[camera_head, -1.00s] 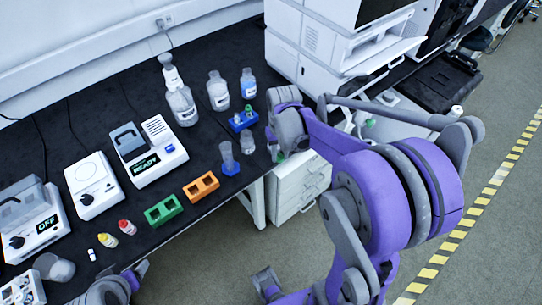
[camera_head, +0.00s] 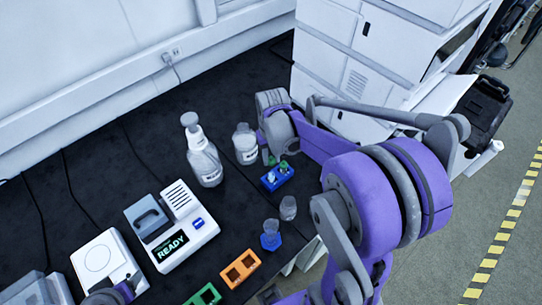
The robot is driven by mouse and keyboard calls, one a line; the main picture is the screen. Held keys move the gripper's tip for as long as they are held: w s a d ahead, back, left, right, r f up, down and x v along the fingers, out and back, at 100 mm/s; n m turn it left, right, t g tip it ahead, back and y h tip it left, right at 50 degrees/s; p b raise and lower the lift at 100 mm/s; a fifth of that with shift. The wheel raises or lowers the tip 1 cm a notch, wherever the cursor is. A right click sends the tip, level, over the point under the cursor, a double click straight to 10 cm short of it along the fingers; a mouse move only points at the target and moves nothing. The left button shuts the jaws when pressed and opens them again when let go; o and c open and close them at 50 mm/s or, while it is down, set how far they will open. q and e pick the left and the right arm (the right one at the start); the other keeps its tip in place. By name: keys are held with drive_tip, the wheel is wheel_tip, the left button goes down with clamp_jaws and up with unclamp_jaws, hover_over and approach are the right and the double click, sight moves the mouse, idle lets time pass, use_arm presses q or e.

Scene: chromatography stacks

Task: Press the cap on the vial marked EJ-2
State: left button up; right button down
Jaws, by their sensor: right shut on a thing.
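A small blue rack (camera_head: 278,180) stands on the dark bench. It holds small vials, one with a green top (camera_head: 284,164) and a pale one (camera_head: 271,175). Their markings are too small to read, so I cannot tell which is EJ-2. My right gripper (camera_head: 270,157) is at the rack's far left edge, above and beside it. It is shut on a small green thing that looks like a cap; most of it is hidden. My left arm's end (camera_head: 116,293) shows at the lower left edge; its fingers are not clear.
A wash bottle (camera_head: 203,160) and a white-labelled bottle (camera_head: 245,145) stand left of my right gripper. A clear container (camera_head: 288,208), a blue holder (camera_head: 270,240), orange (camera_head: 240,268) and green (camera_head: 204,296) racks stand nearer. A device reading READY (camera_head: 172,226) is left.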

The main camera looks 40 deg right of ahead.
sight(272, 174)
drive_tip(key=shift+w, duration=0.1)
drive_tip(key=shift+s+f+b, duration=0.25)
drive_tip(key=shift+f+b, duration=0.05)
drive_tip(key=shift+f, duration=0.5)
wheel_tip(272, 174, down, 4)
drive_tip(key=shift+r+b, duration=0.25)
drive_tip(key=shift+b, duration=0.8)
drive_tip(key=shift+f+b, duration=0.4)
drive_tip(key=shift+f, duration=0.2)
use_arm(q)
drive_tip(key=f, duration=0.1)
drive_tip(key=s+f, duration=0.1)
drive_tip(key=f, duration=0.1)
drive_tip(key=s+f, duration=0.1)
drive_tip(key=f, duration=0.1)
use_arm(e)
drive_tip(key=shift+w, duration=0.1)
use_arm(q)
drive_tip(key=shift+s+f+b, duration=0.15)
drive_tip(key=shift+f+b, duration=0.25)
drive_tip(key=shift+f, duration=0.05)
use_arm(e)
drive_tip(key=shift+f, duration=0.15)
